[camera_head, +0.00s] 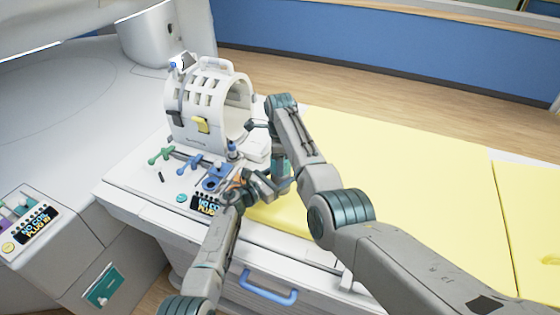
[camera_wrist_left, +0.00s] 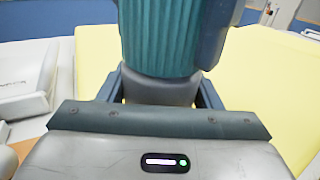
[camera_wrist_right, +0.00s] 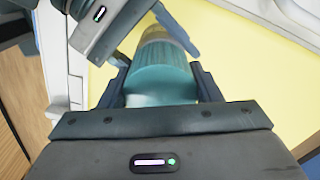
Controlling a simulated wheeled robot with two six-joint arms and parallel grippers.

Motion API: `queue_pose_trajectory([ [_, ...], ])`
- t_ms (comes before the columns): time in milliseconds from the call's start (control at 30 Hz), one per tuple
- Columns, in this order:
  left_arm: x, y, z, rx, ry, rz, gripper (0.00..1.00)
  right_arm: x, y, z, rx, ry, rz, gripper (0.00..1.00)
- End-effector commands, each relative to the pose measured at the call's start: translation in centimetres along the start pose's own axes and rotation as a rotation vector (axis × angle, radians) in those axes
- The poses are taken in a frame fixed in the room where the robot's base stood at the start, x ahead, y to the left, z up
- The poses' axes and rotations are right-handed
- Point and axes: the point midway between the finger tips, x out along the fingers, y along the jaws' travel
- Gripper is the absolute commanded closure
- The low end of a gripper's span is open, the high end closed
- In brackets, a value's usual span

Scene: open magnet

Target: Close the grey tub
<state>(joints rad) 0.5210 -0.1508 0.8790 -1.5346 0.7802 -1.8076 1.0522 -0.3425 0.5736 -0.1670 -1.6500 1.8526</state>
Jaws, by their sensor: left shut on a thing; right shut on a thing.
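The tub (camera_wrist_left: 160,88) is a plain grey body between my left gripper's fingers (camera_wrist_left: 160,95). A ribbed teal lid (camera_wrist_right: 160,75) is between my right gripper's fingers (camera_wrist_right: 160,92). In the left wrist view the lid (camera_wrist_left: 160,38) stands right over the tub, in line with it. I cannot tell whether it is seated or how tight it is. In the head view a bit of teal (camera_head: 281,162) shows where the two grippers meet; the arms hide the rest. In the right wrist view the left gripper's fingers close around the body beyond the lid.
A white scanner-like coil (camera_head: 205,105) stands on the bed behind the grippers. Green and blue tools (camera_head: 215,178) and a dark sign (camera_head: 205,203) lie left of the left gripper. A yellow mattress (camera_head: 400,190) spreads to the right, bare beyond my right arm.

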Motion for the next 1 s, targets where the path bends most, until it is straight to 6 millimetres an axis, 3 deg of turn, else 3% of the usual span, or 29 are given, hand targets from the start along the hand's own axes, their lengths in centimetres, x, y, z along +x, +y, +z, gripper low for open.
queue_pose_trajectory([
  [300, -0.05, -0.04, -0.12, 0.0, 0.002, -0.001, 1.0, -0.12, -0.29, -0.18, 0.614, 0.0, -0.004, 0.64],
  [500, -0.06, -0.04, -0.13, -0.001, 0.002, 0.0, 1.0, -0.11, -0.34, -0.24, 0.895, -0.001, -0.005, 0.64],
  [900, -0.07, -0.03, -0.15, -0.001, 0.002, 0.0, 1.0, -0.1, -0.35, -0.27, 0.971, -0.001, -0.005, 0.64],
  [933, -0.07, -0.03, -0.15, -0.001, 0.002, 0.0, 1.0, -0.1, -0.35, -0.27, 0.971, -0.001, -0.005, 0.4],
  [1000, -0.07, -0.02, -0.15, -0.001, 0.002, 0.0, 1.0, -0.1, -0.35, -0.26, 0.97, -0.001, -0.004, 0.27],
])
